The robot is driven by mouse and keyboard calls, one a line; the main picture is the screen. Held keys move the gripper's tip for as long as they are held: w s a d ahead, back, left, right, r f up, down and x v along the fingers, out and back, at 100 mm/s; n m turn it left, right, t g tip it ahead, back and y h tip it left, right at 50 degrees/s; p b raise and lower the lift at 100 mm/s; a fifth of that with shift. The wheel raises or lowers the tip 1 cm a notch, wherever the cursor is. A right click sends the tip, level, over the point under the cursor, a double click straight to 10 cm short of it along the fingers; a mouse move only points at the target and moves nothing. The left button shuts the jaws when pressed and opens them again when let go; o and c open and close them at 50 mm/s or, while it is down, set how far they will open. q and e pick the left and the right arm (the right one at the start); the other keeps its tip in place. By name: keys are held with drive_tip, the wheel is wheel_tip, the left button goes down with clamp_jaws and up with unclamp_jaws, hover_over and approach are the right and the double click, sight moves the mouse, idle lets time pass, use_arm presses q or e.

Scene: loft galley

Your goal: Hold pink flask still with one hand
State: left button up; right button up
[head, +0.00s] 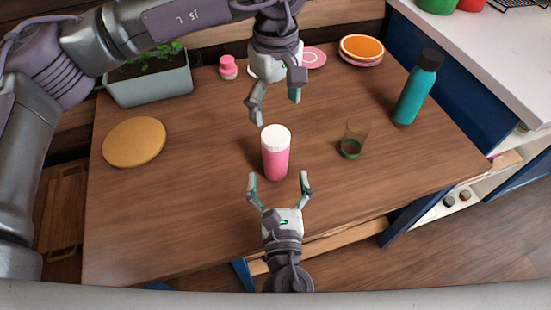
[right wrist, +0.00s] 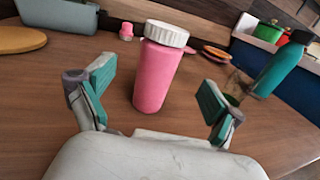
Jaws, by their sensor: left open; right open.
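The pink flask (head: 275,158) with a white ribbed lid stands upright on the wooden table. In the right wrist view the flask (right wrist: 158,75) is upright ahead of the fingers, near the middle. My right gripper (head: 279,178) is open and empty, on the near side of the flask, its fingertips pointing toward it. In the right wrist view the right gripper's fingers (right wrist: 155,92) are spread wide, one on each side of the flask in the picture. My left gripper (head: 276,106) is open and empty above the table, beyond the flask in the head view.
A glass with green contents (head: 354,140) and a teal bottle (head: 411,92) stand right of the flask. A round wooden board (head: 134,142) lies left. A planter (head: 150,82), a small pink item (head: 228,68) and stacked plates (head: 361,49) are at the back. The table's left front is clear.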

sight(276, 159)
drive_tip(key=w, duration=0.8)
drive_tip(key=shift+w+a, duration=0.15)
drive_tip(key=shift+a, duration=0.1)
clamp_jaws()
